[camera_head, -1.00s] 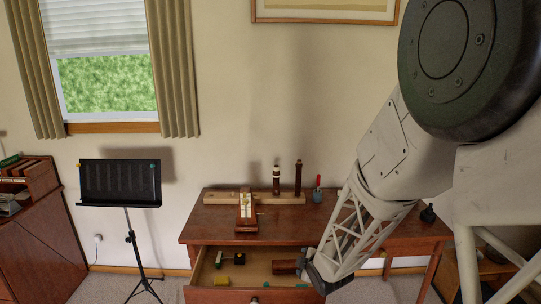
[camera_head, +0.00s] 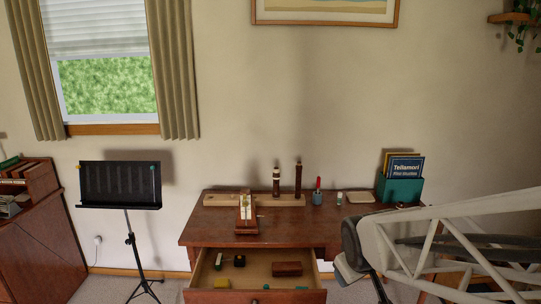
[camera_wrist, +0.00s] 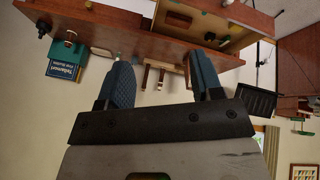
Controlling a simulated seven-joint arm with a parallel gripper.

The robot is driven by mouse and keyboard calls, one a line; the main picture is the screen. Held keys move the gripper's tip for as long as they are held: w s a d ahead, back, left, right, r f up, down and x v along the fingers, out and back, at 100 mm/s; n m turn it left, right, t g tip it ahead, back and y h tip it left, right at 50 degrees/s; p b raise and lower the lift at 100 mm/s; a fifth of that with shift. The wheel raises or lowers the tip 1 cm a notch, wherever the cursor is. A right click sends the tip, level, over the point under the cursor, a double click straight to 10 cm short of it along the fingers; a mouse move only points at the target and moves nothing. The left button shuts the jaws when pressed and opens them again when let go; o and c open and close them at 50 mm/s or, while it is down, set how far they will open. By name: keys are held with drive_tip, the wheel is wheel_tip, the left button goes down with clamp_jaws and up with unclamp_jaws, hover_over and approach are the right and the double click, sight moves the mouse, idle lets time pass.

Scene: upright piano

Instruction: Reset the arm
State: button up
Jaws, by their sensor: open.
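My gripper (camera_wrist: 162,62) shows in the wrist view with its two blue fingers spread apart and nothing between them. The wrist picture is upside down; the desk (camera_wrist: 130,38) and its open drawer (camera_wrist: 258,35) lie beyond the fingers. In the head view my arm comes in from the lower right and bends down in front of the desk's right side. I cannot clearly make out the fingers there.
The desk (camera_head: 215,220) has its drawer (camera_head: 240,297) pulled out, with a brown block (camera_head: 287,269) and a yellow block (camera_head: 222,283) inside. Woodwind pieces, a cup (camera_head: 317,198) and a green book box (camera_head: 398,190) stand on top. A music stand (camera_head: 120,184) is at left.

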drive_tip(key=s+r+m+g, duration=0.1)
drive_tip(key=s+r+m, duration=0.1)
drive_tip(key=s, duration=0.6)
drive_tip(key=s+r+m+g, duration=0.2)
drive_tip(key=s+r+m, duration=0.1)
drive_tip(key=s, duration=0.5)
drive_tip(key=shift+s+y, duration=0.2)
drive_tip(key=shift+y, duration=0.1)
